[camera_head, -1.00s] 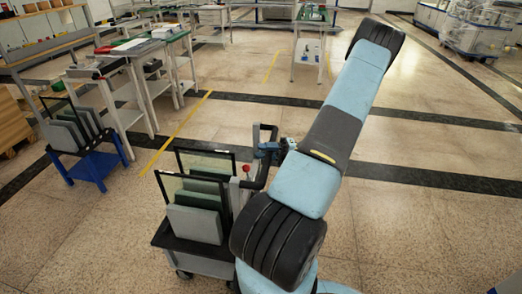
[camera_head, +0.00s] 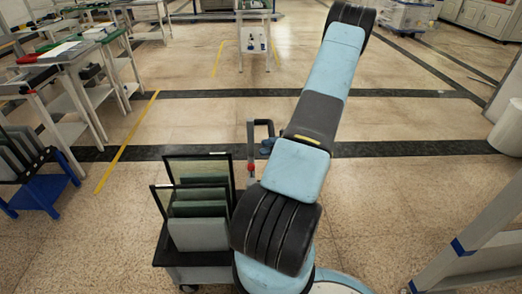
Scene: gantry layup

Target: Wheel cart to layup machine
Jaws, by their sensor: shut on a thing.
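The cart (camera_head: 205,258) stands on the floor just left of my arm, dark-framed, with several green and grey panels (camera_head: 200,222) standing upright in it. Its upright handle (camera_head: 251,150) rises at the right side, with a red part below the top. My gripper (camera_head: 267,147) is at that handle, shut on it, mostly hidden behind my arm. The cart's right side is hidden by my arm. I cannot tell which machine is the layup machine in this view.
A blue stand with grey panels (camera_head: 42,192) and worktables (camera_head: 60,72) line the left. A small white table (camera_head: 252,42) stands ahead. A grey frame with blue bands (camera_head: 475,245) is close at the right. Floor ahead is open, with a yellow line (camera_head: 127,140) at left.

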